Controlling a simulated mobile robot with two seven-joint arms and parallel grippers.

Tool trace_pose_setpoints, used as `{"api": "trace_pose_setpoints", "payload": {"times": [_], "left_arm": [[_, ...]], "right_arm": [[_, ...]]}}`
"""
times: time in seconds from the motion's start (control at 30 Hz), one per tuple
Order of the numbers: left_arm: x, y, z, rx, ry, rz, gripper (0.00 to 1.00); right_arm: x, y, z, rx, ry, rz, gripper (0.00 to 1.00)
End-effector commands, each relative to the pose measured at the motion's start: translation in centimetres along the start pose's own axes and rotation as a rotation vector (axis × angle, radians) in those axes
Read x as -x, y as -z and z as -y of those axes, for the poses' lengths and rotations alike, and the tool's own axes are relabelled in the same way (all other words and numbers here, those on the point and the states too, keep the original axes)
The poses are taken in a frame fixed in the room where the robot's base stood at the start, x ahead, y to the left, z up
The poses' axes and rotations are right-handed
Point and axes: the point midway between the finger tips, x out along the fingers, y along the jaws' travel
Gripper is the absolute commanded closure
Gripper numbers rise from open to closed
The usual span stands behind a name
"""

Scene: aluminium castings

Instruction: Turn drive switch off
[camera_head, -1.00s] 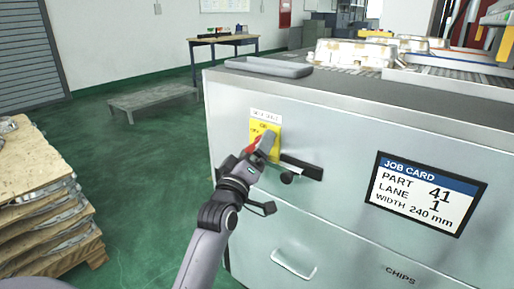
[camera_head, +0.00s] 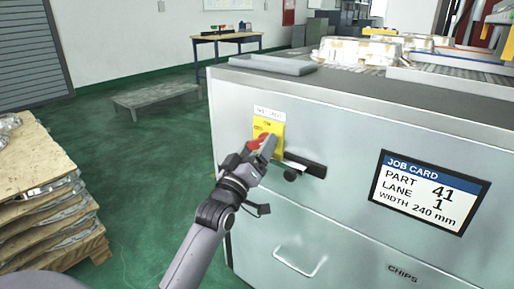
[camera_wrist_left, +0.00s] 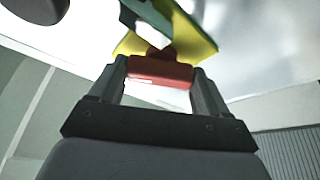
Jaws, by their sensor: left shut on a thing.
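The drive switch is a red handle (camera_wrist_left: 160,72) on a yellow plate (camera_head: 268,125), fixed to the front of the grey cabinet near its left edge. A small white label sits above the plate. My left gripper (camera_head: 267,145) is at the switch, covering part of the plate. In the left wrist view my left gripper (camera_wrist_left: 160,85) has its two fingers on either side of the red handle, shut on it. The handle also shows as a bit of red in the head view (camera_head: 257,142). The exact angle of the handle is hard to tell. My right gripper is not in view.
A drawer handle (camera_head: 299,264) is lower down. A job card (camera_head: 430,192) is on the right. A pallet stack (camera_head: 40,195) stands at left; the green floor between is open.

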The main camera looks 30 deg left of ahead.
Motion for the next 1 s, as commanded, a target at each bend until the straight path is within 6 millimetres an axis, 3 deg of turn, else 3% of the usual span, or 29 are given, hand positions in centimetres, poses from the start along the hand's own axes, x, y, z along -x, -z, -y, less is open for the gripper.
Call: {"api": "trace_pose_setpoints", "payload": {"times": [0.5, 1.0], "left_arm": [[-0.09, 0.13, 0.23, -0.381, -0.158, 0.001, 0.54], [-0.10, 0.13, 0.28, -0.511, -0.212, 0.000, 0.54]], "right_arm": [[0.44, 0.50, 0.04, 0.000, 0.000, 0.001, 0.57], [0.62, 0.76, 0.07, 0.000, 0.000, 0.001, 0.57]]}}
